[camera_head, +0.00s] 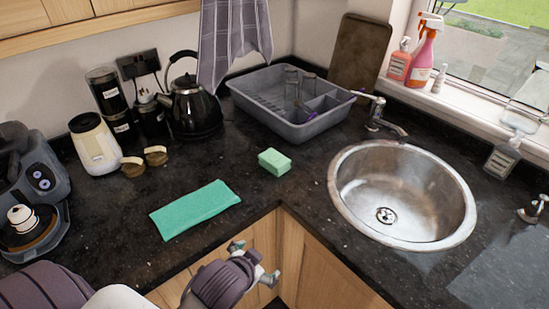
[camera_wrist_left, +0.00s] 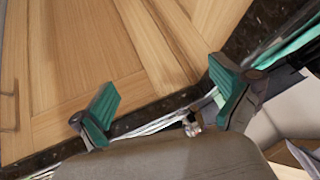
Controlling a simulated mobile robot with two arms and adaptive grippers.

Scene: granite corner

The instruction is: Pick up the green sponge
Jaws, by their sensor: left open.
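The green sponge (camera_head: 274,162), a small light-green block, lies on the black granite worktop in the head view, between the teal cloth and the sink. My left gripper (camera_head: 254,262) is in front of the worktop's front edge, nearer to me than the sponge and clear of it. In the left wrist view the left gripper (camera_wrist_left: 163,88) is open and empty, its two teal fingertips wide apart over the wooden cupboard fronts. The sponge is not seen in the left wrist view. My right gripper is in neither view.
A teal cloth (camera_head: 195,209) lies left of the sponge. The round steel sink (camera_head: 354,190) is to its right, the grey dish rack (camera_head: 262,115) behind it. A black kettle (camera_head: 194,110) and cream jar (camera_head: 94,143) stand further left. Bare worktop surrounds the sponge.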

